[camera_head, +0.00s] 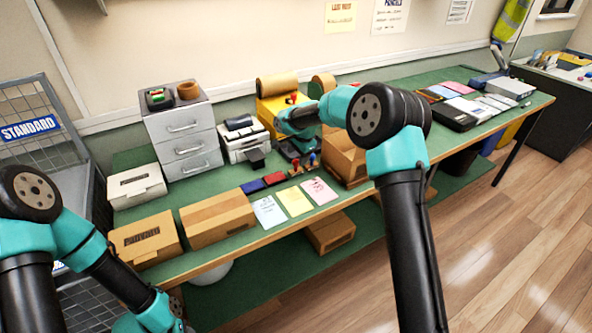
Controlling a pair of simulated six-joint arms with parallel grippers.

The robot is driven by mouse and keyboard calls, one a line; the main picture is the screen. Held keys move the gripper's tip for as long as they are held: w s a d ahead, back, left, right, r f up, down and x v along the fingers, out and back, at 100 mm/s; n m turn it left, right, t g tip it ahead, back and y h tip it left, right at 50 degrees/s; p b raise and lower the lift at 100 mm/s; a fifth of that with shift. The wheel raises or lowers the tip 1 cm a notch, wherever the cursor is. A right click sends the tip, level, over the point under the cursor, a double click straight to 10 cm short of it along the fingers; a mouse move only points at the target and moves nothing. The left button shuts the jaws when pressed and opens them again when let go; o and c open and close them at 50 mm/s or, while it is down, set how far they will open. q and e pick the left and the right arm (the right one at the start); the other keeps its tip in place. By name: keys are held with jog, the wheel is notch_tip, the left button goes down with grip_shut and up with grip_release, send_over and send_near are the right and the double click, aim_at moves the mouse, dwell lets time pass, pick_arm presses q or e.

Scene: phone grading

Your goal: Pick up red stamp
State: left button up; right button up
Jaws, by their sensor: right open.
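Two small upright stamps stand on the green bench top behind the paper sheets. The left one looks like the red stamp (296,169), and a blue-handled stamp (312,161) stands just right of it. They are small, so details are hard to tell. My right gripper (293,150) is open, reaching down just behind and above the stamps, and holds nothing that I can see. A blue ink pad (252,187) and a red ink pad (275,179) lie left of the stamps. My left arm is at the bottom left, and its gripper is out of the picture.
A cardboard box (345,160) stands close to the right of the stamps. Blue, yellow (294,201) and pink sheets lie at the front edge. A label printer (243,142), grey drawers (184,140) and cartons (217,218) are to the left.

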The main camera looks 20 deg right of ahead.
aim_at(296, 160)
jog(key=shift+f, duration=0.1)
jog(key=x, duration=0.5)
jog(key=shift+w, duration=0.1)
dwell(0.3)
jog(key=c, duration=1)
